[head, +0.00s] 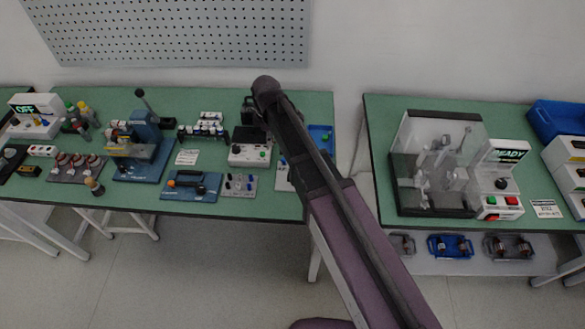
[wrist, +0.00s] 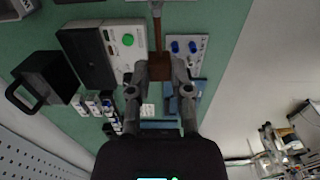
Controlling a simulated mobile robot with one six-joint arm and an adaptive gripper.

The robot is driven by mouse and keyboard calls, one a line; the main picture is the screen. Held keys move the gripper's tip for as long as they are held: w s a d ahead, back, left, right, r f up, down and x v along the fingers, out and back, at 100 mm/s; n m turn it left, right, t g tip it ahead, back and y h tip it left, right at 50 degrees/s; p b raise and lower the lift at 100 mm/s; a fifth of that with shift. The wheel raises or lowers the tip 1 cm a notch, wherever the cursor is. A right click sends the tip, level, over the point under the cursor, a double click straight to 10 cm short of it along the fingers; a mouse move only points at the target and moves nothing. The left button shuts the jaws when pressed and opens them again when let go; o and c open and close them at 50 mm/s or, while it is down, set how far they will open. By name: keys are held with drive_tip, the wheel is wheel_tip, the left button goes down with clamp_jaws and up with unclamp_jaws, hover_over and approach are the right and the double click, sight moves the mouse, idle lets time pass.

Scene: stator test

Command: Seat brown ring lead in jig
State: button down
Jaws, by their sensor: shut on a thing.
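My gripper (wrist: 162,70) is in the wrist view with its two fingers closed on a brown lead (wrist: 157,35). A thin brown part of the lead runs up past the fingertips to the top edge, and more brown shows between the fingers. The lead's ring end is not clear to see. Just right of the fingertips is a pale plate with two blue knobs (wrist: 184,46); I cannot tell whether it is the jig. In the head view my arm hides part of the bench, and the lead cannot be made out.
A white box with a green button (wrist: 127,40) lies left of the fingers; it also shows in the head view (head: 249,155). A black handled container (wrist: 46,82) is farther left. A blue hand press (head: 147,150) and a clear-walled test station (head: 432,165) stand farther away.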

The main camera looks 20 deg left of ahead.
drive_tip(key=shift+m, duration=0.3)
drive_tip(key=shift+w+d+f+b, duration=0.1)
drive_tip(key=shift+d+f+b, duration=1.2)
drive_tip(key=shift+f, duration=0.25)
drive_tip(key=shift+w+d+f+b, duration=0.1)
drive_tip(key=shift+d+f+b, duration=1.05)
drive_tip(key=shift+f+b, duration=0.4)
drive_tip(key=shift+w+d+f+b, duration=0.1)
drive_tip(key=shift+d+f+b, duration=1.15)
drive_tip(key=shift+f, duration=0.35)
drive_tip(key=shift+f, duration=0.1)
drive_tip(key=shift+f+b, duration=1.85)
drive_tip(key=shift+b, duration=0.05)
drive_tip(key=shift+f+b, duration=1.05)
drive_tip(key=shift+b, duration=0.05)
drive_tip(key=shift+c, duration=2.3)
unclamp_jaws()
